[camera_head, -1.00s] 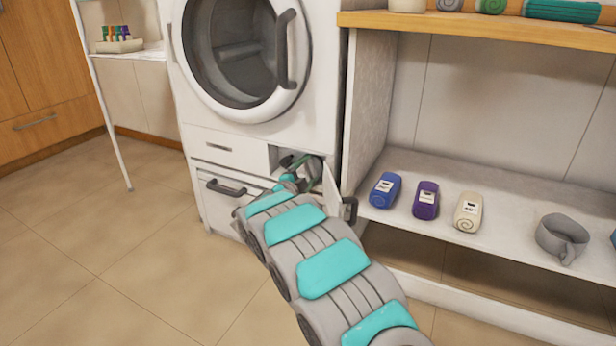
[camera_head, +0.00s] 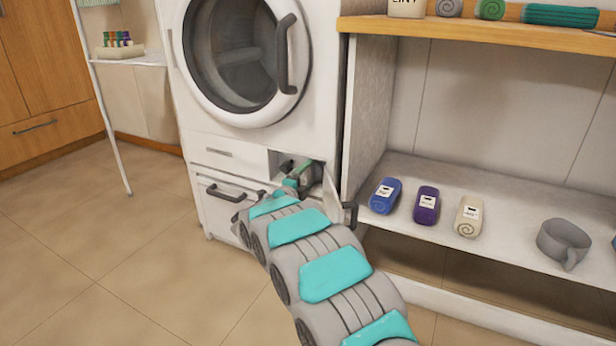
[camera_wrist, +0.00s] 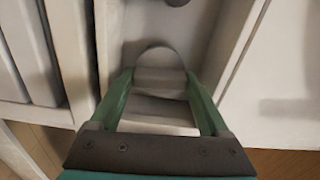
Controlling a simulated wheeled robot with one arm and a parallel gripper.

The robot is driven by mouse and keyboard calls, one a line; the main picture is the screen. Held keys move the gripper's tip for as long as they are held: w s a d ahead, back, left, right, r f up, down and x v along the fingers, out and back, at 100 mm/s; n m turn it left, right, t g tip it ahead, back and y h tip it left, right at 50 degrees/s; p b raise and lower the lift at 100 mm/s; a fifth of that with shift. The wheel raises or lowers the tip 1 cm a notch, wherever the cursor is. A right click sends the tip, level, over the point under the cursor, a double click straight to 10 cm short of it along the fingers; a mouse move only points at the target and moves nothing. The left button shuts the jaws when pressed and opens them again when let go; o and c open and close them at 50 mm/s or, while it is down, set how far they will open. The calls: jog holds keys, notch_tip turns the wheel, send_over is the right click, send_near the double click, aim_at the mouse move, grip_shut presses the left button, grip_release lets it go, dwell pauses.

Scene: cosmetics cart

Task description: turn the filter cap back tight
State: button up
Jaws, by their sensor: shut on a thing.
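The filter cap (camera_wrist: 157,58) is a grey round piece with a raised grip, seen in the wrist view inside the white compartment. My gripper (camera_wrist: 158,80) has its two green fingers on either side of the cap's grip and is shut on it. In the head view my gripper (camera_head: 300,172) reaches into the small open compartment (camera_head: 277,160) low on the white washing machine (camera_head: 250,135). The cap is hidden there behind my gripper. I cannot tell how far the cap is turned.
The compartment's white flap (camera_head: 332,190) stands open on the right, close to my gripper. A dark handle (camera_head: 228,191) juts out below left. The floor at left is clear.

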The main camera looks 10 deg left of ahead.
jog(key=shift+f, duration=0.1)
jog(key=o, duration=1.2)
jog(key=shift+s, duration=0.1)
jog(key=v, duration=0.7)
jog(key=shift+s+p, duration=0.25)
jog(key=shift+p, duration=0.15)
